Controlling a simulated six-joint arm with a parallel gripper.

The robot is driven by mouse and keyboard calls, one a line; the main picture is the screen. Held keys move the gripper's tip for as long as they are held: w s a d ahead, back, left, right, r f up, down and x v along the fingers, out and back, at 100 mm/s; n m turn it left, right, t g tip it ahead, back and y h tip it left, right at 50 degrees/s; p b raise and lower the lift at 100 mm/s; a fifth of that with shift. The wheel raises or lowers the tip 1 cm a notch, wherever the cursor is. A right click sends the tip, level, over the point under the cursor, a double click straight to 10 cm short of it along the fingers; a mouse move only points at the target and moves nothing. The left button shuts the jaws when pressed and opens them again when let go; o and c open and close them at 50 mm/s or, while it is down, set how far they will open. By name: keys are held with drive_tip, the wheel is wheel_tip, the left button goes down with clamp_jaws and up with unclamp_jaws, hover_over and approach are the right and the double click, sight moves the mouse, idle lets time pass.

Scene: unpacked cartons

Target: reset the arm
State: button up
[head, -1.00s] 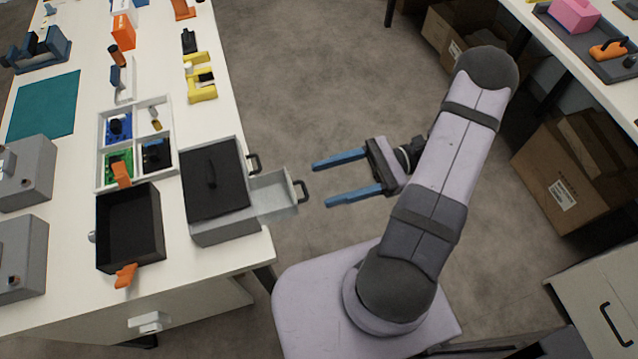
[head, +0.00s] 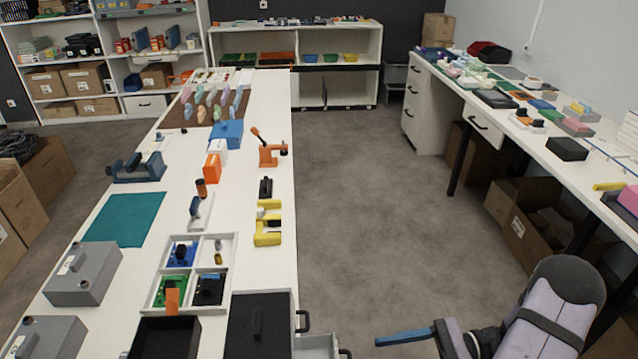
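My gripper (head: 412,341) is at the bottom right of the head view, over the grey floor between the two tables. One blue finger shows, pointing left. The other finger is cut off by the bottom edge, so the opening between them is hidden. Nothing shows held at the visible finger. My lilac and dark grey arm rises at the lower right corner.
Left of my gripper, a grey box with a black lid (head: 258,326) and an open drawer (head: 316,346) sits at the white table's edge. The right table (head: 545,133) has cartons (head: 527,232) beneath it. The floor (head: 370,200) between is clear.

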drive_tip(key=s+d+f+n+g+h, duration=0.1)
drive_tip(key=s+f+n+g+h, duration=0.3)
drive_tip(key=s+f+h, duration=0.5)
wheel_tip(320, 180, up, 12)
drive_tip(key=s+d+f+n+h+p, duration=0.1)
drive_tip(key=d+n+h+p, duration=0.1)
drive_tip(key=n+h+p, duration=0.6)
drive_tip(key=w+a+r+n+t+p, duration=0.2)
drive_tip(key=w+a+r, duration=0.1)
drive_tip(key=r, duration=0.3)
drive_tip(key=w+a+r+n+t+p, duration=0.2)
drive_tip(key=w+a+r+n+p, duration=0.1)
drive_tip(key=r, duration=0.4)
drive_tip(key=shift+w+a+r+n, duration=0.25)
drive_tip(key=shift+w+a+n, duration=0.05)
drive_tip(key=shift+a, duration=0.1)
